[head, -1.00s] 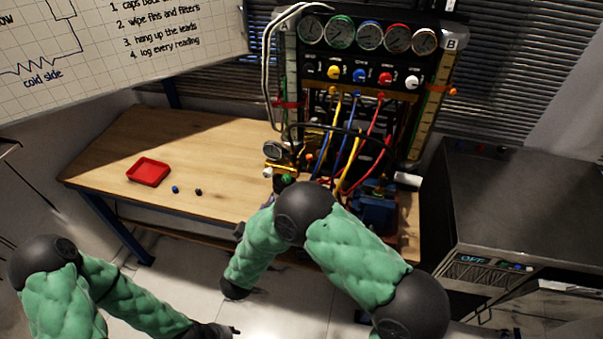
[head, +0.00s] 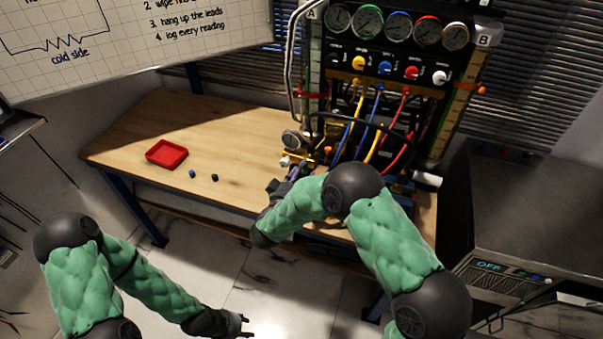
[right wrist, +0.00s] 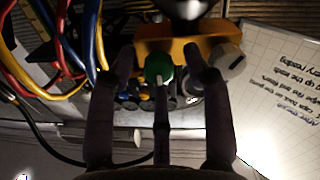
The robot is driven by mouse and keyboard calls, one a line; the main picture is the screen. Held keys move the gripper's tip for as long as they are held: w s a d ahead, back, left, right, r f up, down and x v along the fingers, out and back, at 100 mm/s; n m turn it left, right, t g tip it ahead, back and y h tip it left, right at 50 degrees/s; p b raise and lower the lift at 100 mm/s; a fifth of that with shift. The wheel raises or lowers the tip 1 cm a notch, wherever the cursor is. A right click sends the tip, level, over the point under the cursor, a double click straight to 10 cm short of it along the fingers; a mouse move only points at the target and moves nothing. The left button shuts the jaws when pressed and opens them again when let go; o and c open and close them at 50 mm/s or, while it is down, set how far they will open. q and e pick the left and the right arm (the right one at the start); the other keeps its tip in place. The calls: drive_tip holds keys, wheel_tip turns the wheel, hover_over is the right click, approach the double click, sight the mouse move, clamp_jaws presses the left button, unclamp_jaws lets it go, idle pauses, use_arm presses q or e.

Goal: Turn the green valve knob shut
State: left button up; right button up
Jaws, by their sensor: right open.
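The green valve knob (right wrist: 159,68) sits on a brass-coloured manifold block (right wrist: 185,42) in the right wrist view. My right gripper (right wrist: 160,75) is open, its fingers spread around the knob with visible gaps; I cannot tell whether any finger touches it. In the head view my right gripper (head: 284,188) is at the front of the manifold (head: 292,169), and the green knob is hidden there. My left gripper (head: 246,327) hangs low in front of the bench, apart from everything; its jaw state is unclear.
A white knob (right wrist: 231,60) is beside the green one. Yellow, blue and red hoses (head: 378,132) run down the gauge panel (head: 397,50) close to my right arm. A red tray (head: 167,154) and two small dark caps (head: 203,175) lie on the bench's open left part.

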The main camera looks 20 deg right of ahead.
clamp_jaws()
drive_tip(key=shift+m, duration=0.3)
drive_tip(key=m+b, duration=0.4)
drive_tip(key=m, duration=0.4)
drive_tip(key=m+b, duration=0.3)
drive_tip(key=m, duration=0.1)
drive_tip(key=shift+d+m+b, duration=0.1)
drive_tip(key=shift+m+b, duration=0.2)
drive_tip(key=shift+b, duration=0.05)
drive_tip(key=shift+r+m+b, duration=0.1)
drive_tip(key=shift+m+b, duration=1.85)
drive_tip(key=shift+m, duration=0.45)
